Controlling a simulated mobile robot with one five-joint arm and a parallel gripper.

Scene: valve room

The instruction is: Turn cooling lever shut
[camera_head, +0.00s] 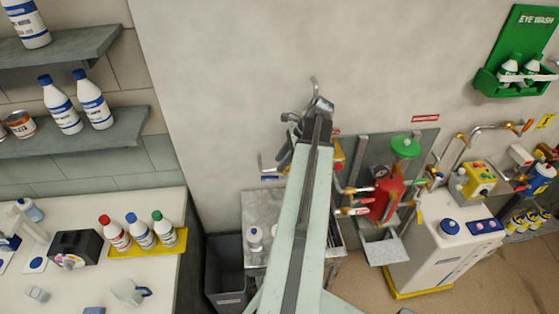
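My arm reaches from the bottom centre up toward the plain wall. My gripper (288,135) is at its far end, small and partly hidden by the arm, so I cannot tell if it is open or shut. Close below it on the left, a wall pipe with an orange handle (286,169) sits above a small blue label (271,178). Right of the arm, more levers with orange or red ends show, among them one lever (357,190) and a lower one (352,211). No readable label shows which is the cooling lever. My arm hides part of the piping.
A red vessel (387,194) with a gauge and a green funnel (405,147) stand right of the arm. A metal sink bench (262,205) and a dark bin (226,265) are below. A white cabinet (437,250) is at right. Bottles stand on the left counter (175,285).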

